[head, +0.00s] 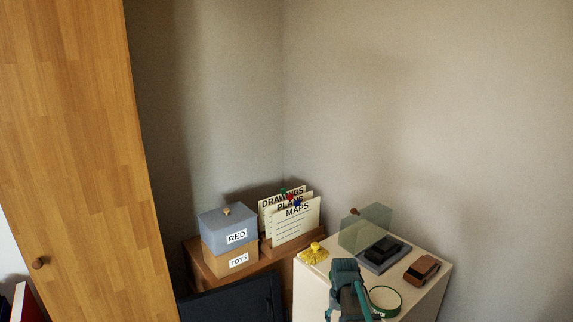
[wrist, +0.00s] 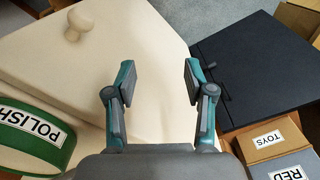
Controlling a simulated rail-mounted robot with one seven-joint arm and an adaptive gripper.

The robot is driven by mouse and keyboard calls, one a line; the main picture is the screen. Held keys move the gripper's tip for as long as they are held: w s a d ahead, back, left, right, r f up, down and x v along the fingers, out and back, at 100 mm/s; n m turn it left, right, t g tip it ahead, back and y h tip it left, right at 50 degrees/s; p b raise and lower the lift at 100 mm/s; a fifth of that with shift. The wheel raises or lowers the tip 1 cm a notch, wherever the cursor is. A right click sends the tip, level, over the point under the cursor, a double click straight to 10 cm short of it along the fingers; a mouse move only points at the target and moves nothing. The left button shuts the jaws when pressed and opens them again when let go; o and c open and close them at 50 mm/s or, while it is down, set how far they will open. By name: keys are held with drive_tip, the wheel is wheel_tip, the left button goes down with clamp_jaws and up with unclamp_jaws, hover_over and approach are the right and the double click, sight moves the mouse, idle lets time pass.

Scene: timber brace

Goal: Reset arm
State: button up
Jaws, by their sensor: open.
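My gripper (wrist: 158,82) is open in the wrist view, with its two teal and grey fingers apart and nothing between them. Behind the fingers is a cream surface with a round knob (wrist: 78,25). In the head view my teal and dark grey arm end (head: 346,280) is over the front of the cream cabinet (head: 310,284), and its fingertips cannot be made out there.
A green round POLISH item (wrist: 36,135) is left of my gripper. A grey RED box (head: 228,228) sits on a TOYS box (head: 231,262). Card files (head: 292,222), a clear box (head: 366,228), a black item (head: 384,250) and a brown item (head: 421,269) stand nearby. A dark panel (wrist: 262,65) is at right.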

drive_tip(key=s+f+g, duration=0.2)
drive_tip(key=s+f, duration=0.7)
drive_tip(key=s, duration=0.7)
drive_tip(key=s+f+g, duration=0.2)
drive_tip(key=s+f, duration=0.8)
drive_tip(key=s, duration=0.6)
drive_tip(key=s+f+g, duration=0.2)
drive_tip(key=s+f, duration=0.8)
drive_tip(key=s, duration=0.6)
drive_tip(key=shift+f+n+g, duration=0.15)
drive_tip(key=shift+n+g, duration=0.25)
